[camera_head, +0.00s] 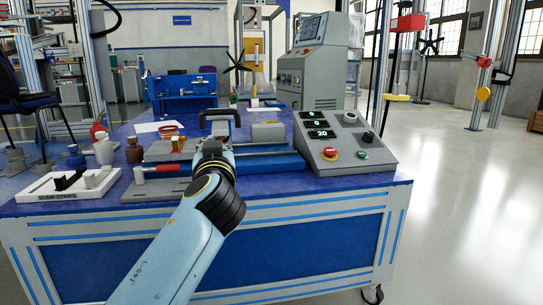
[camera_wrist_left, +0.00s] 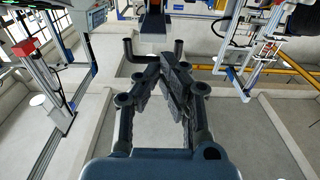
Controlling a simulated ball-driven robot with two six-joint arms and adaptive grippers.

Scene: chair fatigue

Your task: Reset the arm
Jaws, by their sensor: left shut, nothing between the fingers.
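My left arm (camera_head: 190,235) comes in from the bottom of the head view and reaches over the front edge of the blue workbench (camera_head: 60,209). Its wrist is in front of the grey and blue fixture on the bench, and the fingers are hard to make out there. In the left wrist view my left gripper (camera_wrist_left: 165,68) shows dark fingers drawn together at the tips, with nothing held. My right arm and gripper are not in view.
A grey control box (camera_head: 345,145) with displays and buttons stands at the bench's right. A white tray (camera_head: 40,196), bottles (camera_head: 104,150) and a red-and-white marker-like item (camera_head: 160,169) lie left of my wrist. The floor (camera_head: 465,200) at right is open.

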